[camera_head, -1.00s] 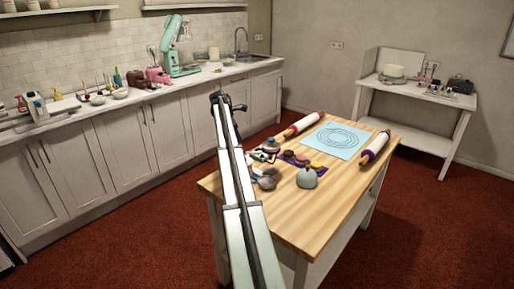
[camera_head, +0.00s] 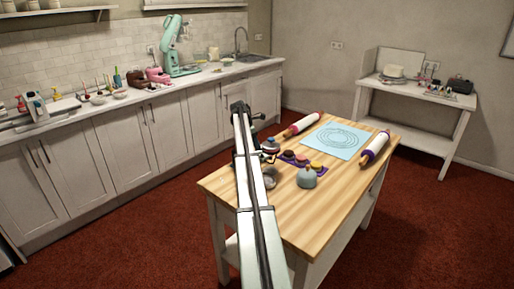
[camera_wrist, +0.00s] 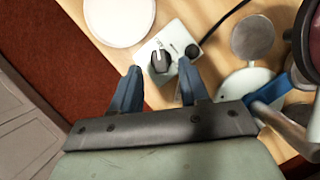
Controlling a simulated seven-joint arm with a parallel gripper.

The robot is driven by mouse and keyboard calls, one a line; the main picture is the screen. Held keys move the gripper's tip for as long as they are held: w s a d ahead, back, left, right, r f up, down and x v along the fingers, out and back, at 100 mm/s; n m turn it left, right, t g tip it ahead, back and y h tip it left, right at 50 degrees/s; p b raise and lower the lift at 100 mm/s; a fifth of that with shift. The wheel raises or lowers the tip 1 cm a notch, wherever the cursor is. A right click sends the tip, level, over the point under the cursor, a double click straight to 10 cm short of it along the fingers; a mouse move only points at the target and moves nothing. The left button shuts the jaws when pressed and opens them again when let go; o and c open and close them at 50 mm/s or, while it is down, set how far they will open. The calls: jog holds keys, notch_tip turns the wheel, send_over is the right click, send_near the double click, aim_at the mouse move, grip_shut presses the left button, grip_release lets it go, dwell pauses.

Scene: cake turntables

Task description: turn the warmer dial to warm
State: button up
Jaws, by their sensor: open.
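In the wrist view, the warmer's small pale control box (camera_wrist: 173,46) sits on the wooden table. A black dial (camera_wrist: 159,62) with a light pointer mark is on its top. My gripper (camera_wrist: 160,76) is open and empty, with two blue fingers. The dial shows between and just beyond the fingertips, with no visible contact. A second dark round part (camera_wrist: 192,51) sits at the box's right end beside a black cable. The dial's setting labels are too small to read. In the head view, my arm hides the control box.
A white round disc (camera_wrist: 120,18) lies beside the box near the table edge. Grey metal round pieces (camera_wrist: 253,38) and a blue-handled tool (camera_wrist: 272,90) are at the right.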

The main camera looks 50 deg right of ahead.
jog(key=shift+x, duration=1.5)
jog(key=shift+c, duration=0.2)
grip_shut()
